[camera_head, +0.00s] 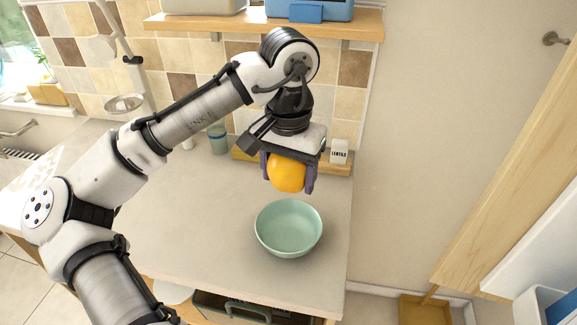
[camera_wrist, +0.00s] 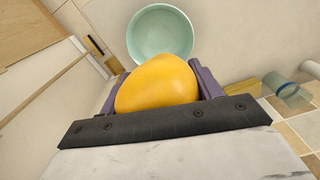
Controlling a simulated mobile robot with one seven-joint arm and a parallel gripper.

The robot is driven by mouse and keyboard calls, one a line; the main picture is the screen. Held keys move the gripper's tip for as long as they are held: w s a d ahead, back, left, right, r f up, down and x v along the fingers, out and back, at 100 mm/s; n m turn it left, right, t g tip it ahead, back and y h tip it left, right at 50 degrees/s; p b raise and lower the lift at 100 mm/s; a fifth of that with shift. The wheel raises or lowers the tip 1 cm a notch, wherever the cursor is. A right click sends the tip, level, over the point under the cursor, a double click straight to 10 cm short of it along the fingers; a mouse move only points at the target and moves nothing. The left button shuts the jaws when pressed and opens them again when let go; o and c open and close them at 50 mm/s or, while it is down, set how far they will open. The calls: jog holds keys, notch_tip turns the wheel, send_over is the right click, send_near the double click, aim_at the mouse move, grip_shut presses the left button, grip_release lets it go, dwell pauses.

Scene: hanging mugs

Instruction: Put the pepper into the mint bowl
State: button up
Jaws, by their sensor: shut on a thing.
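An orange-yellow pepper (camera_head: 287,173) is held between the purple fingers of my gripper (camera_head: 288,182). The pepper fills the gap between the fingers (camera_wrist: 157,86) and also shows large in the wrist view (camera_wrist: 158,82). The mint bowl (camera_head: 270,231) stands upright on the counter, below and slightly in front of the pepper in the head view. It shows beyond the pepper in the wrist view (camera_wrist: 160,15). The bowl looks empty. The pepper is above the counter and apart from the bowl. Its far side is hidden.
The counter (camera_head: 190,240) is clear around the bowl, with its right edge close by. A white box (camera_head: 339,151) stands on a low wooden tray (camera_head: 240,155) at the back. A teal-and-grey cup (camera_head: 217,139) stands left of it. A wall shelf (camera_head: 350,25) is above.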

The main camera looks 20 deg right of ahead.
jog(key=shift+f+b, duration=2.4)
jog(key=shift+f, duration=2.8)
jog(key=o, duration=1.1)
notch_tip(320, 180, up, 14)
jog(key=shift+f, duration=0.1)
jog(key=shift+d, duration=0.1)
